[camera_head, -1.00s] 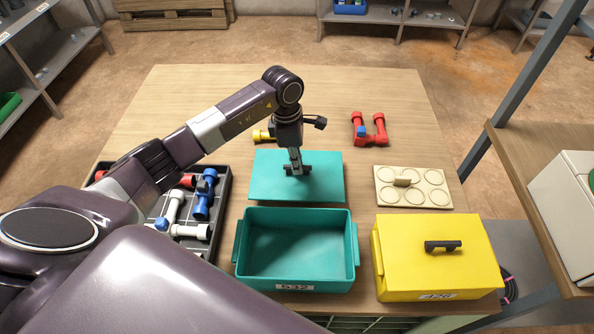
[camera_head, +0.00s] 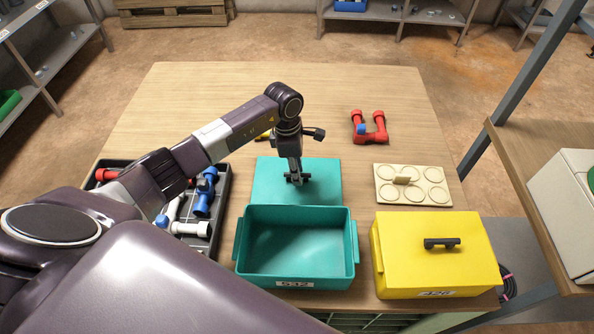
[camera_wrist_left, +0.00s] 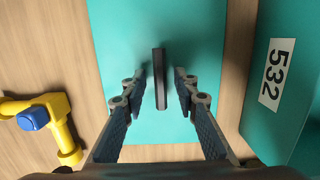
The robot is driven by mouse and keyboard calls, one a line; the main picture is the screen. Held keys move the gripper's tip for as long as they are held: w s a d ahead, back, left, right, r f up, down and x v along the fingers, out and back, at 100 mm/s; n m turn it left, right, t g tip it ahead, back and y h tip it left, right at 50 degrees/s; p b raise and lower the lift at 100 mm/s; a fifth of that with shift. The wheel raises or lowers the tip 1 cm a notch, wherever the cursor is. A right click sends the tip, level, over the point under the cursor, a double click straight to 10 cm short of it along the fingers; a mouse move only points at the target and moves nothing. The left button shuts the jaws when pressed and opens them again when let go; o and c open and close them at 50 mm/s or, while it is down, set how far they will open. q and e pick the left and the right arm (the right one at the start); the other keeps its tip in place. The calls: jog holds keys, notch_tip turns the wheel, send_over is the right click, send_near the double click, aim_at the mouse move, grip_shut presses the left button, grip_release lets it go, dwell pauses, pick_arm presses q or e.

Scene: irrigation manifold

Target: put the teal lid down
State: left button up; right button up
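The teal lid (camera_head: 265,180) lies flat on the table just behind the open teal box (camera_head: 295,272) labelled 532. In the left wrist view the lid (camera_wrist_left: 200,40) has a dark bar handle (camera_wrist_left: 160,75) along its middle. My left gripper (camera_head: 296,178) is above the lid. In the left wrist view the gripper (camera_wrist_left: 160,90) is open, with one finger on each side of the handle and a visible gap to both. The box is empty as far as I see. My right gripper is not in view.
A yellow box (camera_head: 430,270) with its lid on stands at the right. Behind it are a beige plate with rings (camera_head: 413,199) and a red fitting (camera_head: 370,130). A tray of fittings (camera_head: 222,195) is at the left. A yellow fitting (camera_wrist_left: 50,110) lies beside the lid.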

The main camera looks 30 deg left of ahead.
pick_arm(q)
jog(key=shift+r+p, duration=0.3)
jog(key=shift+a+r+b, duration=0.1)
jog(key=shift+r+b, duration=0.2)
jog(key=shift+r, duration=0.05)
notch_tip(320, 180, up, 11)
jog(key=a+b, duration=0.1)
jog(key=b, duration=0.1)
jog(key=shift+s, duration=0.35)
